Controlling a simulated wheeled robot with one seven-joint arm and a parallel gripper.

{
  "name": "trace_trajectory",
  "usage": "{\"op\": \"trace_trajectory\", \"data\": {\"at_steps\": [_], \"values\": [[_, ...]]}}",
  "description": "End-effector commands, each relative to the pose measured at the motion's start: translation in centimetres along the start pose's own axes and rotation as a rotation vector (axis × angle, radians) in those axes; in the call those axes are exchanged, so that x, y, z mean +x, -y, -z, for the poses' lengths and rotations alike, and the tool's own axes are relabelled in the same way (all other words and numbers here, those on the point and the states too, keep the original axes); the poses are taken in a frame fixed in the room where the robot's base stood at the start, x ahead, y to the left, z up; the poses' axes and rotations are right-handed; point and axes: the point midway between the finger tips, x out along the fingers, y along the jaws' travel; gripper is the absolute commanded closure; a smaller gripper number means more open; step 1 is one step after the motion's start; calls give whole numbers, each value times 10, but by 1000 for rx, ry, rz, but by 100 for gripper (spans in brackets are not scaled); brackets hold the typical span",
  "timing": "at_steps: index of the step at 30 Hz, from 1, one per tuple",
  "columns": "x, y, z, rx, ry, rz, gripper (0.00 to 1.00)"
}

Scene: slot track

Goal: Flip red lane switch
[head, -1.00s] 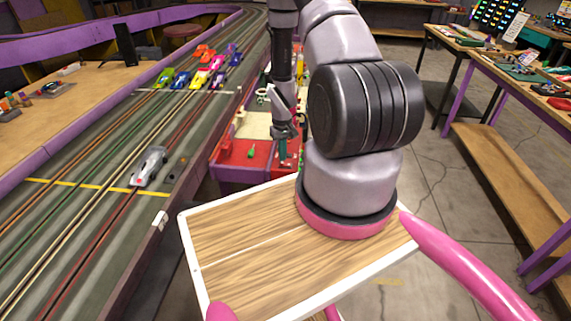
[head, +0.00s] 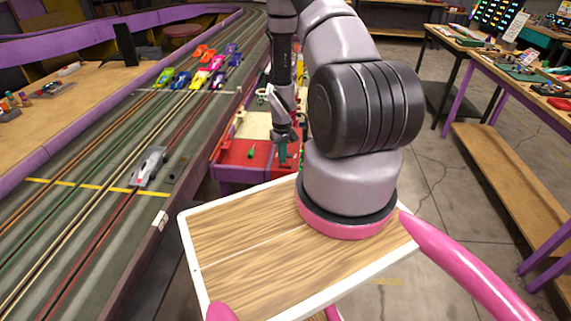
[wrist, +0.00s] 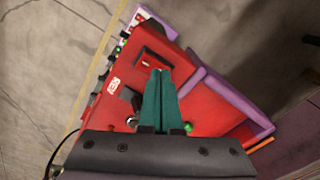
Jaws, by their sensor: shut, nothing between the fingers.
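A red control panel (head: 235,156) sits at the end of the bench beside the track. It fills the middle of the wrist view (wrist: 205,100). On it I see a white label (wrist: 113,85) that I cannot read surely, a small metal toggle (wrist: 131,121) left of my fingers, and a green button (wrist: 188,128) to their right. A dark recessed part (wrist: 152,60) lies beyond the fingertips. My gripper (wrist: 158,73) has its two green fingers together, empty, over the panel. In the head view my gripper (head: 282,162) is at the panel's right side. Contact with the toggle cannot be told.
The slot track (head: 100,170) runs along the left, with a silver car (head: 149,167) near and several coloured cars farther off. A purple border (wrist: 235,100) edges the panel. Open concrete floor (head: 430,190) lies to the right, before workbenches.

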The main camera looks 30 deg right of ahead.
Motion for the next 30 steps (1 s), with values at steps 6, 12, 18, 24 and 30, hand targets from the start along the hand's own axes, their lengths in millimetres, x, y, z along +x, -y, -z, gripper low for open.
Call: {"op": "trace_trajectory", "data": {"at_steps": [6, 12, 18, 24, 30], "values": [[-14, 0, 1, 0, -2, 0, 100], [-30, 0, 1, -1, -2, 0, 100], [-46, 0, 0, 0, -2, 0, 100], [-62, 0, 1, 0, -2, 0, 100], [-70, 0, 0, -1, -1, 0, 100]]}}
